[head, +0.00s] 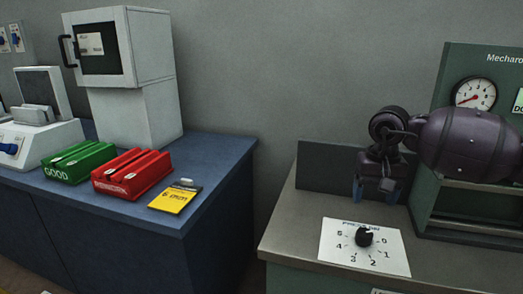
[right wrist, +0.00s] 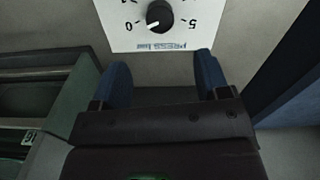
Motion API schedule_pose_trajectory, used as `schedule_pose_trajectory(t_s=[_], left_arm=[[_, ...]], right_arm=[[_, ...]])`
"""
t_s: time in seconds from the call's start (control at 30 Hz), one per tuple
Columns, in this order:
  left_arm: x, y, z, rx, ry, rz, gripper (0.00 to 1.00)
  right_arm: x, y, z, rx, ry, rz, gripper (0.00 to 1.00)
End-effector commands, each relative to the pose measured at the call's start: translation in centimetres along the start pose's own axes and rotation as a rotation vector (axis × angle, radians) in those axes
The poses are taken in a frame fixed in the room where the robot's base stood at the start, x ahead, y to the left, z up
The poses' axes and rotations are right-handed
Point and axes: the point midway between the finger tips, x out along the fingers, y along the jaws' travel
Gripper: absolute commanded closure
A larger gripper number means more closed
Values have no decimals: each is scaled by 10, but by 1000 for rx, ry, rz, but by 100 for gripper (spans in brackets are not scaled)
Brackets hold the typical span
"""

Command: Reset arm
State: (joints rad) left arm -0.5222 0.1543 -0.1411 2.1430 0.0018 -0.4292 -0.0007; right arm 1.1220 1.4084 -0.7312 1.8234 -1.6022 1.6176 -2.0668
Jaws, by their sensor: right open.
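My right gripper (head: 374,192) hangs above the back of the grey-topped bench at the right of the head view, with its blue fingers pointing down. In the right wrist view its two blue fingers (right wrist: 160,75) stand apart with nothing between them, so it is open and empty. Just past the fingertips is a white dial plate (right wrist: 155,28) with a black knob (right wrist: 160,16). In the head view the dial plate (head: 340,262) lies in front of the gripper, apart from it. My left gripper is not in view.
A green machine (head: 468,62) with a round gauge (head: 474,94) stands at the right, close to my right arm. On the blue bench (head: 222,165) at left are a green GOOD tray (head: 78,161), a red tray (head: 131,173), a yellow card (head: 175,198) and a white cabinet (head: 150,50). A gap separates the benches.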

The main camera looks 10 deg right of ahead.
Motion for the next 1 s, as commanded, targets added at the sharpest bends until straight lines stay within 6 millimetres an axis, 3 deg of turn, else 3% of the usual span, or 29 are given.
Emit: schedule_pose_trajectory(t_s=[0.17, 0.4, 0.5, 0.7, 0.8, 1.0], left_arm=[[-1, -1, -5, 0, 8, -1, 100], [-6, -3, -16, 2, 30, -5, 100], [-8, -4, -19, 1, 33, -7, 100], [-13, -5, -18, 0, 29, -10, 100], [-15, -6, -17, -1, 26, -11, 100], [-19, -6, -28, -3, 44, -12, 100]], right_arm=[[20, -20, 16, 40, -65, -85, 31], [74, -93, 88, 315, -399, -416, 31], [86, -120, 120, 482, -586, -543, 31], [91, -159, 168, 875, -1006, -731, 31], [89, -170, 182, 1092, -1237, -790, 31], [90, -172, 194, 1551, -1731, -833, 31]])
